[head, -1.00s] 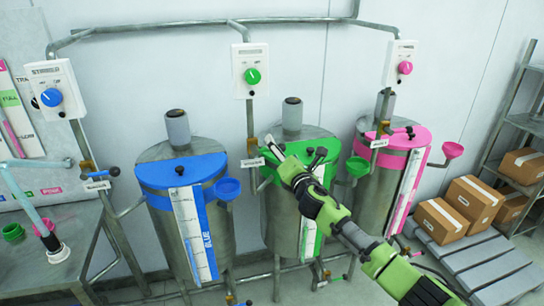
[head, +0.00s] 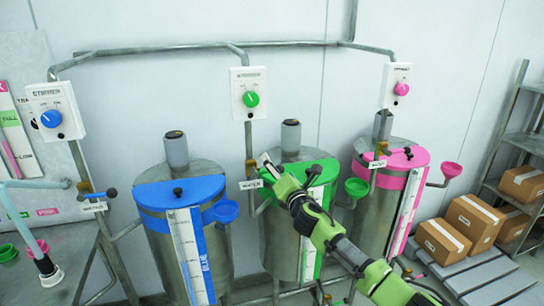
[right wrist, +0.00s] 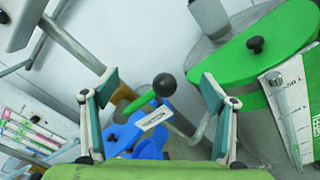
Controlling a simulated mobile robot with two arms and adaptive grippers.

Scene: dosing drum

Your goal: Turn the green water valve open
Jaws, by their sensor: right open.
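The green water valve (right wrist: 141,102) shows in the right wrist view as a green lever with a black ball end on a brass fitting, with a white label beside it. The lever lies between the spread fingers of my right gripper (right wrist: 158,112), and neither finger visibly touches it. In the head view my right gripper (head: 270,168) is open at the pipe by the WATER label (head: 250,184), left of the green drum's (head: 318,172) lid. It hides most of the valve there. My left gripper is not in view.
A blue drum (head: 160,232) stands to the left and a pink drum (head: 378,215) to the right. A green dial (head: 251,99) sits on a wall box above. Pipes run along the wall. Cardboard boxes (head: 440,240) lie at the right.

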